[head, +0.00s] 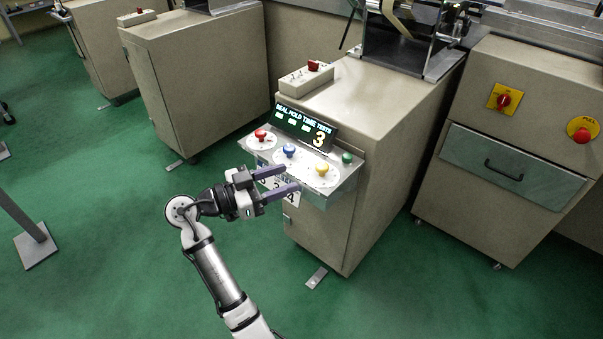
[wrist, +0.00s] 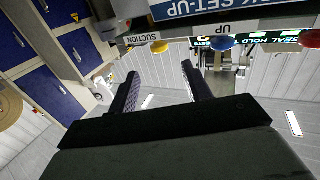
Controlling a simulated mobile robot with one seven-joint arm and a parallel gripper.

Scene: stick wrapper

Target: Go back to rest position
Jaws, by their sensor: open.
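My gripper (head: 278,182) is open and empty, held in front of the control panel (head: 342,186) of the beige machine cabinet. The panel carries a red button (head: 260,134), a blue button (head: 289,150), a yellow button (head: 322,169) and a green button (head: 347,157). A display (head: 306,127) behind them shows the number 3. In the wrist view the two fingers (wrist: 162,85) stand apart with nothing between them. The yellow button (wrist: 159,47) and blue button (wrist: 223,43) show there upside down, beyond the fingertips. My gripper hides part of the panel's front.
A small box with a red button (head: 313,66) sits on the cabinet top. A second cabinet with a drawer (head: 512,165) and red emergency knobs stands at right. More cabinets (head: 195,75) stand at back left. The green floor (head: 110,210) at left is mostly clear, apart from a post base (head: 36,246).

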